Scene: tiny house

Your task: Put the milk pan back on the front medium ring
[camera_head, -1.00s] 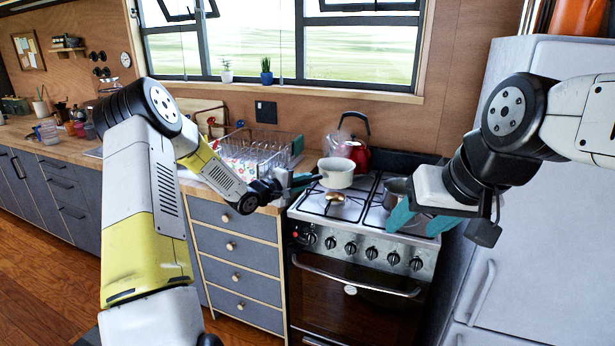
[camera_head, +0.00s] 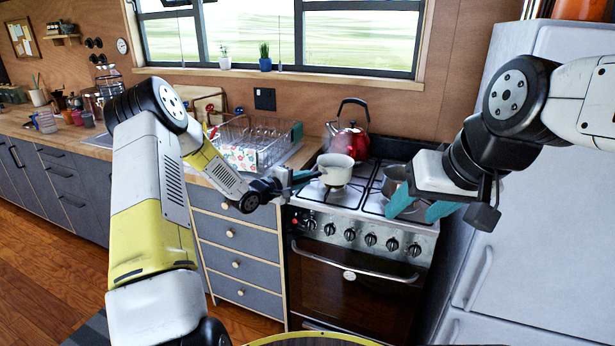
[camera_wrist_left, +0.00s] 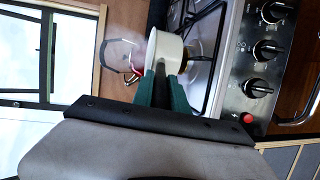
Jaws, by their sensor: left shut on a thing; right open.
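The milk pan (camera_head: 335,172) is a small cream pan, upright over the front left ring of the stove (camera_head: 353,196). A bit of the burner shows below it. I cannot tell whether it touches the pan support or hovers just above. My left gripper (camera_head: 312,176) comes from the left and is shut on the pan's handle, which the fingers mostly hide. In the left wrist view the pan (camera_wrist_left: 165,48) shows just beyond the fingertips (camera_wrist_left: 163,72). My right gripper (camera_head: 420,206) is open and empty above the stove's front right part.
A red kettle (camera_head: 350,143) stands at the back left of the stove, behind the milk pan. A grey pan (camera_head: 394,180) stands on the right side, beside my right gripper. A dish rack (camera_head: 262,145) is on the counter left. The fridge (camera_head: 533,190) closes off the right.

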